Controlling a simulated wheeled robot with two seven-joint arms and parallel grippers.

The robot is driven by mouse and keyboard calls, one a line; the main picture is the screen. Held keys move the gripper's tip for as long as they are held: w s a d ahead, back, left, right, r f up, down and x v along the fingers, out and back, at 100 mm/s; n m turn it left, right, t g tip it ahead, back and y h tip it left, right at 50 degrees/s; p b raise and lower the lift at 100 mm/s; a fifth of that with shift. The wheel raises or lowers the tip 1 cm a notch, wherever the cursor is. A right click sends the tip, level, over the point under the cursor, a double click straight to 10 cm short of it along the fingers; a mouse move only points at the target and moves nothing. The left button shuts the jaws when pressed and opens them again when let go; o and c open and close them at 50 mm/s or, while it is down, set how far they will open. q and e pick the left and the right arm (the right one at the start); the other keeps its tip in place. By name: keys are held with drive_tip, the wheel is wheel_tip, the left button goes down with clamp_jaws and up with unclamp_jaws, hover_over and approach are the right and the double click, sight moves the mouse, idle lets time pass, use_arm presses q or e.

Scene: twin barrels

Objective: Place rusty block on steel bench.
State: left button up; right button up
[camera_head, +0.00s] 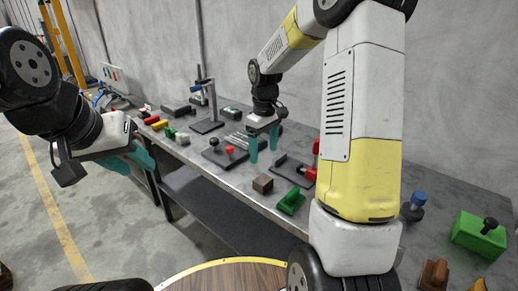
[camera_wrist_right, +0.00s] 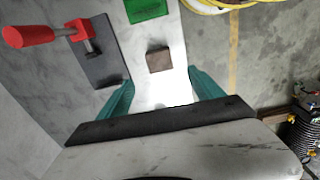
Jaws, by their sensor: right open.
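The rusty block (camera_head: 262,184) is a small brown cube resting on the steel bench (camera_head: 232,184), close to its front edge. In the right wrist view the rusty block (camera_wrist_right: 159,59) lies on the pale bench surface, ahead of and between the two teal fingers. My right gripper (camera_head: 264,145) is open and empty above the bench, behind the block in the head view; it also shows in the wrist view (camera_wrist_right: 160,95). My left gripper (camera_head: 130,160) is off the bench's front side at the left; its finger gap is unclear.
A green block (camera_head: 291,201) stands right of the rusty block. A dark clamp plate with a red handle (camera_head: 310,174) lies behind it. Several tools and coloured blocks fill the bench's left part. A round wooden top (camera_head: 225,278) is in front. My right arm hides part of the bench.

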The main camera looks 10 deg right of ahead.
drive_tip(key=s+r+m+t, duration=0.3)
drive_tip(key=s+r, duration=0.6)
drive_tip(key=r, duration=0.2)
drive_tip(key=s+a+r+m+t+y, duration=0.1)
drive_tip(key=s+r+m+t+y, duration=0.1)
drive_tip(key=s, duration=1.2)
wheel_tip(320, 180, up, 2)
drive_tip(key=shift+s+a+r+m+t, duration=0.2)
drive_tip(key=shift+s+a+m+t, duration=0.25)
drive_tip(key=shift+m, duration=0.45)
drive_tip(key=shift+w+d, duration=0.1)
drive_tip(key=shift+w, duration=0.05)
